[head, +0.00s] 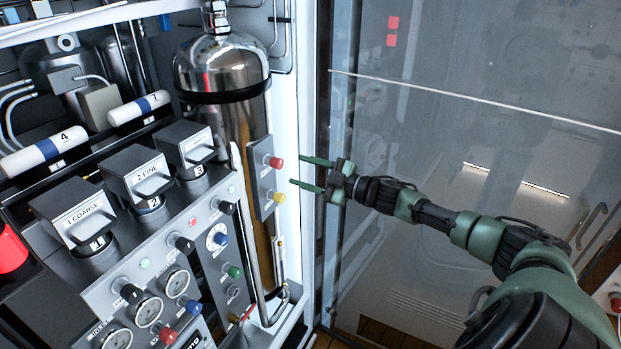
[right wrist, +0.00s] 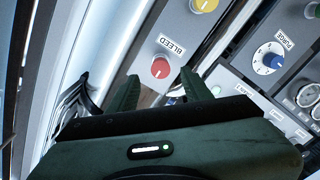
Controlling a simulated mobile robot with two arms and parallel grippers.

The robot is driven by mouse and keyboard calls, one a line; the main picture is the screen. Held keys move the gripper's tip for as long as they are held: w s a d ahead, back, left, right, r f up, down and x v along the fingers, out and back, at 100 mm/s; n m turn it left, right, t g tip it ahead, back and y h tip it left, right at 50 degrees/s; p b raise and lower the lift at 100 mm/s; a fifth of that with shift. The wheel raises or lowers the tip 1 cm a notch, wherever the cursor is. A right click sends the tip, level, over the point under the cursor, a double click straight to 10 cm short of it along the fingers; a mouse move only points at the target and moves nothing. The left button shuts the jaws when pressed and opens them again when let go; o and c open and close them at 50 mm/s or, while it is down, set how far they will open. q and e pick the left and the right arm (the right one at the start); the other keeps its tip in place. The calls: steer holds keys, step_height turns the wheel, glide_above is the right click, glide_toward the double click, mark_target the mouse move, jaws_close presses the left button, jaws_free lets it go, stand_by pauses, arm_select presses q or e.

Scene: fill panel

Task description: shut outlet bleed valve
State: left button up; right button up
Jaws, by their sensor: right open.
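A red round knob (head: 276,162) sits on a small grey plate (head: 264,185) beside the steel cylinder. In the right wrist view the same red knob (right wrist: 160,68) has a label reading BLEED next to it; I see no word "outlet" there. A yellow knob (head: 279,197) sits below it on the same plate. My right gripper (head: 297,171) is open and empty. Its fingers point left toward the plate, just right of the red knob and apart from it. In the right wrist view the knob shows beyond the gap between the fingertips. My left gripper is not in view.
The steel cylinder (head: 222,75) stands behind the plate. A sloped control panel (head: 150,260) with gauges and coloured knobs lies at lower left. A glass-like pane (head: 440,120) fills the right.

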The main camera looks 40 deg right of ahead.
steer(key=shift+v, duration=1.1)
steer(key=shift+f+b, duration=0.1)
steer(key=shift+b, duration=0.2)
